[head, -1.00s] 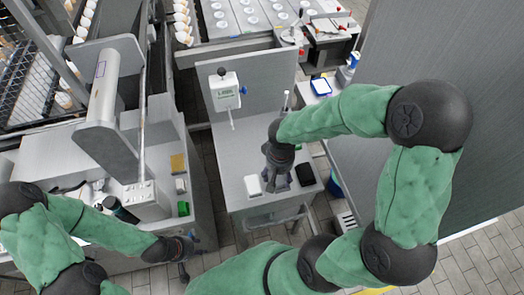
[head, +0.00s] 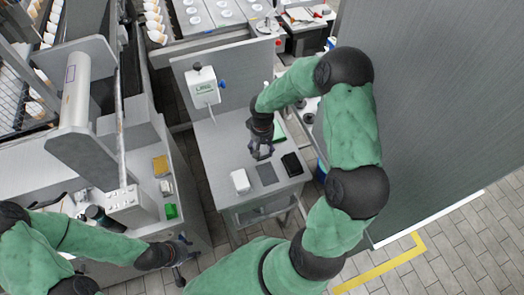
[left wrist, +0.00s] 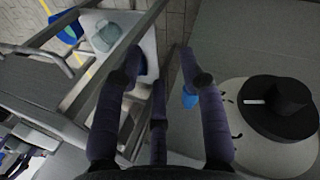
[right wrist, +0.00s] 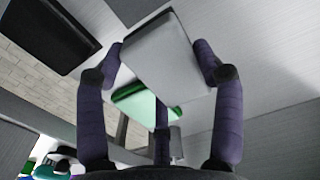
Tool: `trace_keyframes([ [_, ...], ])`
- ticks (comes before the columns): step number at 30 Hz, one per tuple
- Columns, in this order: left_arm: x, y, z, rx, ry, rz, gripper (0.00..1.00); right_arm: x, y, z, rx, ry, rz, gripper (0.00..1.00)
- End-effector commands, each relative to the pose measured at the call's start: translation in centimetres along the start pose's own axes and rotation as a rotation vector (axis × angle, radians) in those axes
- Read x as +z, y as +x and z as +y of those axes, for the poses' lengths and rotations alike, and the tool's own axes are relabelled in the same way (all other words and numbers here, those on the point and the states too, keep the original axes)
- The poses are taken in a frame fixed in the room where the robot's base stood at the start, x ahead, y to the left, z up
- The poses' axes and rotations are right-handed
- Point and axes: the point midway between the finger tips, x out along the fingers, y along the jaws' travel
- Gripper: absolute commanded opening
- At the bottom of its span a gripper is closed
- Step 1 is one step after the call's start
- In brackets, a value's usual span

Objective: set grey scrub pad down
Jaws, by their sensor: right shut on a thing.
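The grey scrub pad (head: 267,174) shows at the front of the small grey table, between a white block and a black pad. My right gripper (head: 261,155) is just behind it in the head view. In the right wrist view the pad (right wrist: 160,58) sits between the two fingertips (right wrist: 160,66), which are shut on its sides. I cannot tell whether its underside touches the table. My left gripper (head: 184,260) is off to the left, low beside the other bench. In the left wrist view its fingers (left wrist: 162,62) are apart and empty.
The white block (head: 240,181) is left of the pad and the black pad (head: 291,163) right of it. A green item (right wrist: 146,104) lies behind the gripper. A white box (head: 202,86) is on the upright panel. The table's left part (head: 218,150) is clear.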

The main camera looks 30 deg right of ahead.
Motion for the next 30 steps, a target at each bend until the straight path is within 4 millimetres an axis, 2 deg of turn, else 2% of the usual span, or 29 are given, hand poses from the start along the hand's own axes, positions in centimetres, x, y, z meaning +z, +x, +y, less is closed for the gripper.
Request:
trace_keyframes([
  [9, 0.0, 0.9, -0.3, 0.000, 0.000, 0.000, 0.40, -0.4, 3.5, 0.1, 0.000, -0.002, -0.002, 0.50],
  [22, -0.1, 1.3, -0.5, 0.000, 0.000, 0.000, 0.40, -0.5, 4.0, 0.1, 0.000, 0.000, 0.000, 0.50],
  [23, -0.1, 1.2, -0.4, 0.000, 0.000, 0.000, 0.40, -0.5, 4.0, 0.1, 0.000, 0.000, 0.000, 0.76],
  [24, -0.1, 1.2, -0.4, 0.000, 0.000, 0.000, 0.40, -0.5, 3.9, 0.1, 0.000, 0.000, 0.000, 0.88],
  [25, -0.1, 1.2, -0.4, 0.000, 0.000, 0.000, 0.40, -0.5, 3.9, 0.1, 0.000, 0.000, 0.000, 0.91],
  [30, -0.1, 1.2, -0.4, 0.000, 0.000, 0.000, 0.40, -0.5, 3.9, 0.1, 0.000, 0.000, 0.000, 0.91],
])
